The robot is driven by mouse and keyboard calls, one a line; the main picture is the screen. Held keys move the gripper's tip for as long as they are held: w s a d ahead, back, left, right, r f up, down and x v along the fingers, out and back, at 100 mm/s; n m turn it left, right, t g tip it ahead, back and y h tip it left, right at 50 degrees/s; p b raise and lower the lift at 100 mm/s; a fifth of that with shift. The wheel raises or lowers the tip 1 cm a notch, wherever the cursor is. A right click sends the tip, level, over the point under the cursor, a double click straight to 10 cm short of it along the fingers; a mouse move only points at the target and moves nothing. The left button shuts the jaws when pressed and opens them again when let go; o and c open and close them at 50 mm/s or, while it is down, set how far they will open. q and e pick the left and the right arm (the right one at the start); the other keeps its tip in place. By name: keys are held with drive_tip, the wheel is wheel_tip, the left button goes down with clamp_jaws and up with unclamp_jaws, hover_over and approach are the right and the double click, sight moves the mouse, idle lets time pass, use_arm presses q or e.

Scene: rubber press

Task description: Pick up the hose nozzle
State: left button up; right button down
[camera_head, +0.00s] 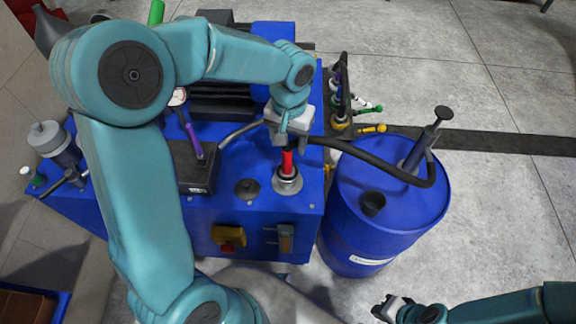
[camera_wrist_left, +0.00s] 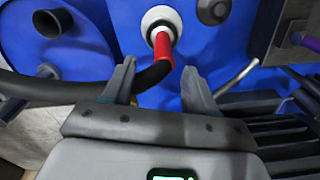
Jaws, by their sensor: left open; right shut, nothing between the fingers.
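The hose nozzle (camera_head: 287,163) is a red tube standing upright in a pale round collar (camera_head: 288,182) on the blue machine (camera_head: 262,198). A black hose (camera_head: 372,153) joins its top. In the left wrist view the red nozzle (camera_wrist_left: 163,48) and the hose's black bend (camera_wrist_left: 153,76) show by the fingertips. My left gripper (camera_head: 290,137) is open above the nozzle. In the left wrist view its fingers (camera_wrist_left: 159,72) stand on both sides of the black bend, apart from it as far as I can see. My right gripper (camera_head: 388,305) is shut and empty at the lower right.
A blue barrel (camera_head: 345,235) with a hand pump (camera_head: 424,140) stands right of the machine, and the hose runs over it. Grey floor (camera_head: 510,200) is free at right.

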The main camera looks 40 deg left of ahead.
sight(288, 150)
use_arm(q)
wheel_tip(288, 150, down, 3)
drive_tip(key=shift+w+f, duration=0.1)
drive_tip(key=shift+s+f, duration=0.25)
drive_tip(key=shift+f, duration=0.2)
wheel_tip(288, 150, down, 5)
drive_tip(key=shift+a+r, duration=0.15)
drive_tip(key=shift+s, duration=0.1)
drive_tip(key=shift+c, duration=0.3)
clamp_jaws()
